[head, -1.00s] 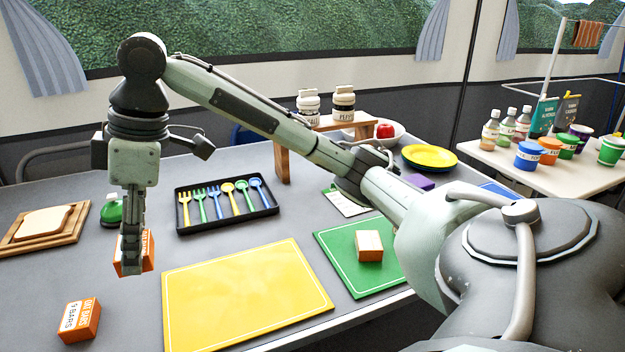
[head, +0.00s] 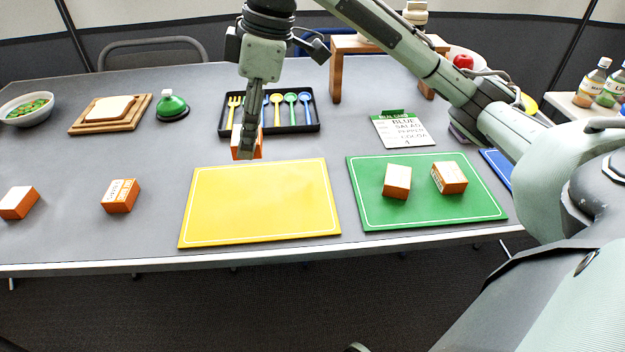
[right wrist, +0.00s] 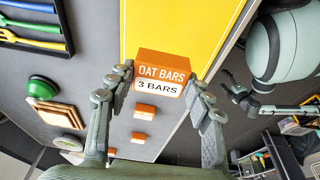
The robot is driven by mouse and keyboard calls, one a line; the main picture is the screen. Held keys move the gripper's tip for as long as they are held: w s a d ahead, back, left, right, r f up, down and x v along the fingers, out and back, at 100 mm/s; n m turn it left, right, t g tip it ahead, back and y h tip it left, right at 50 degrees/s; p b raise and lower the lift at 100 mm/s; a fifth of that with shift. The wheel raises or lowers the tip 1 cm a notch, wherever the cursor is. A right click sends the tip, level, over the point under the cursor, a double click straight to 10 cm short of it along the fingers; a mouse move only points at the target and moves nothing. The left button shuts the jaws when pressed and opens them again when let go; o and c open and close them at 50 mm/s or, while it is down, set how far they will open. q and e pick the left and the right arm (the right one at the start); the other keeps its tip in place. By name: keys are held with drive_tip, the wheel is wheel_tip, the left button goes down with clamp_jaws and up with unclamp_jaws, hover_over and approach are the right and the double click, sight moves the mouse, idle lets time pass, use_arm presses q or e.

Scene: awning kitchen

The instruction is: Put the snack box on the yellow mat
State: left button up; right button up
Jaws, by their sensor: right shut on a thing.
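My right gripper (head: 248,150) is shut on an orange and white snack box (head: 237,142). In the right wrist view the same box (right wrist: 160,76) sits between the two fingers, with "OAT BARS, 3 BARS" on its face. In the head view it appears at the far edge of the yellow mat (head: 260,205), partly hidden by the fingers; its exact height is hard to tell. The mat is empty, and it also shows behind the box in the right wrist view (right wrist: 170,25). What looks like my left gripper (right wrist: 237,93) is small in the right wrist view, its jaws unclear.
Two similar boxes lie on the table at left, one nearer (head: 120,196) and one farther (head: 18,203). Two more stand on the green mat (head: 430,212). A black cutlery tray (head: 305,128) lies behind the yellow mat, a card (head: 403,130) to its right, a wooden stand (head: 336,75) behind.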

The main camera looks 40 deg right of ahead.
drive_tip(key=b, duration=0.2)
hover_over(303, 194)
drive_tip(key=f, duration=0.5)
drive_tip(key=shift+d+f, duration=0.2)
drive_tip(key=shift+d, duration=0.1)
drive_tip(key=shift+s+d+f, duration=0.1)
drive_tip(key=shift+s, duration=0.15)
wheel_tip(303, 194, down, 3)
drive_tip(key=shift+f+b, duration=0.1)
drive_tip(key=shift+b, duration=0.35)
drive_tip(key=shift+f, duration=0.4)
use_arm(q)
wheel_tip(303, 194, up, 8)
drive_tip(key=shift+s+a+r+t, duration=0.2)
drive_tip(key=shift+s+r+t, duration=0.05)
drive_tip(key=shift+t, duration=0.05)
use_arm(e)
drive_tip(key=o, duration=1.1)
use_arm(q)
drive_tip(key=shift+f, duration=0.15)
